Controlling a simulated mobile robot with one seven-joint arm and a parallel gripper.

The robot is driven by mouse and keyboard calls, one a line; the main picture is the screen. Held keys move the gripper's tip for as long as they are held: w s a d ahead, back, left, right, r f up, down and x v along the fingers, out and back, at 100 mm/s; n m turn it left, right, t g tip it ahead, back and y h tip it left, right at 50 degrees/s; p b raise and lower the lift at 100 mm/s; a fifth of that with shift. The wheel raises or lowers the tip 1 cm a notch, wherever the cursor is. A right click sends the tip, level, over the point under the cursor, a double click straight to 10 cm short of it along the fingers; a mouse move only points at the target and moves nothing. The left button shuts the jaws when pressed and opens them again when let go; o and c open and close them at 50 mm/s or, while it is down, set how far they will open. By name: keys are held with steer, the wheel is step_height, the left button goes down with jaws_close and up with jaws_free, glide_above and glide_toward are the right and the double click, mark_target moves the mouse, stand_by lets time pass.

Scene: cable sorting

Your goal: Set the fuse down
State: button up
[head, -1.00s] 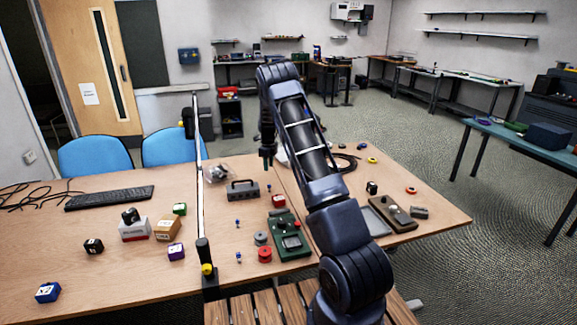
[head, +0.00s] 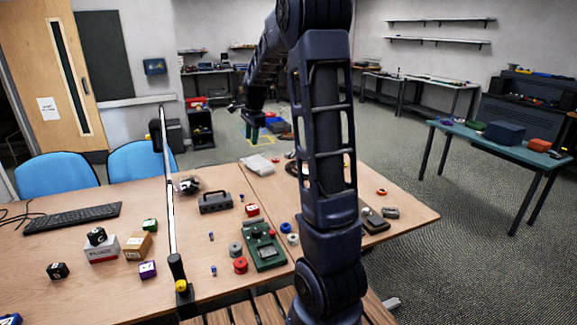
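My gripper (head: 250,122) is at the far end of my raised arm, beyond and above the table's back edge. It is small and dark, and whether its fingers are open or shut cannot be made out. I cannot make out a fuse in it. Small blue-ended pieces stand on the wooden table (head: 100,209): one left of centre (head: 211,236), one nearer the front (head: 213,271) and one beside the grey case (head: 242,197). They are too small to tell whether any is a fuse.
A green device (head: 266,257), a red spool (head: 240,265) and a grey handled case (head: 215,203) lie mid-table. A dark post (head: 177,268) stands at the front. Small cubes and boxes (head: 137,246) are at left. My arm hides part of the table's right side.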

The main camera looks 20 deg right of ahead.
steer(key=s+r+n+t, duration=0.1)
steer(key=s+r+n, duration=0.3)
steer(key=s, duration=0.5)
steer(key=s+r+n, duration=0.3)
steer(key=s, duration=0.6)
steer(key=s+f+n+t+h, duration=0.1)
steer(key=s+n, duration=0.7)
steer(key=s, duration=1.1)
steer(key=shift+s+f+t, duration=0.2)
steer(key=shift+f+t, duration=0.1)
steer(key=shift+f, duration=0.55)
stand_by(3.5)
